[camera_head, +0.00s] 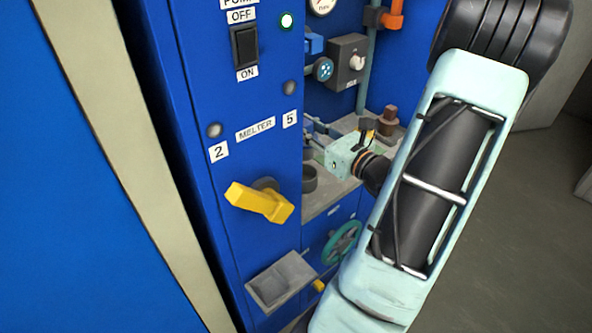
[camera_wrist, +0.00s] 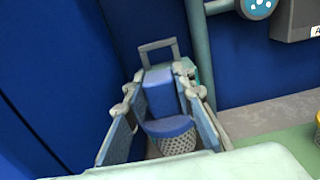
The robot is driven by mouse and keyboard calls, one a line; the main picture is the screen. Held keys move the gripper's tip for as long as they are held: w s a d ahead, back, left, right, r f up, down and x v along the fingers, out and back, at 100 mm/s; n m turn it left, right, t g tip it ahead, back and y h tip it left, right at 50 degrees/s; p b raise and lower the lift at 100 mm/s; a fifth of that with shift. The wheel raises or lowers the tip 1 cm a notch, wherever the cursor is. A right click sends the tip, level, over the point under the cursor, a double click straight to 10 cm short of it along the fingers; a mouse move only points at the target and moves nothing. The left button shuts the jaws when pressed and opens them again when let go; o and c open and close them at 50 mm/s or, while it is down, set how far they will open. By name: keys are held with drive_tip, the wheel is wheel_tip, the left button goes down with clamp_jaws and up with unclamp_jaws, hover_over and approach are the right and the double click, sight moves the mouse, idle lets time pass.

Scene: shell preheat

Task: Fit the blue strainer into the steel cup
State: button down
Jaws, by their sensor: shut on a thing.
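My gripper (camera_wrist: 160,82) is shut on the blue strainer (camera_wrist: 172,126) in the wrist view. The strainer has a blue block between the fingers and a pale mesh basket with a blue rim. In the head view my gripper (camera_head: 318,130) reaches into the recess beside the blue panel. Its fingertips are partly hidden by the panel edge, and the strainer is not clear there. A dark grey, round, cup-like thing (camera_head: 309,180), perhaps the steel cup, stands on the shelf below the gripper, partly hidden by the panel. No cup is clear in the wrist view.
The blue panel (camera_head: 232,120) with a yellow lever (camera_head: 260,202) stands left of the recess. A grey box with a knob (camera_head: 347,62), a pipe (camera_head: 367,70) and a brown fitting (camera_head: 388,120) are behind. A green wheel (camera_head: 342,242) is below the grey shelf (camera_head: 325,200).

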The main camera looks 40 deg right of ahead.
sight(305, 155)
wheel_tip(305, 155, down, 9)
drive_tip(key=b, duration=0.2)
drive_tip(key=shift+f+b, duration=0.2)
drive_tip(key=shift+b, duration=0.15)
drive_tip(key=shift+f, duration=0.1)
drive_tip(key=shift+f, duration=0.3)
drive_tip(key=c, duration=1.6)
unclamp_jaws()
drive_tip(key=shift+r, duration=0.2)
drive_tip(key=shift+s+r, duration=0.1)
drive_tip(key=shift+r, duration=0.3)
drive_tip(key=s, duration=0.4)
drive_tip(key=s+p, duration=0.1)
drive_tip(key=s, duration=0.3)
drive_tip(key=s+d, duration=0.1)
drive_tip(key=s, duration=0.3)
drive_tip(key=shift+f, duration=0.2)
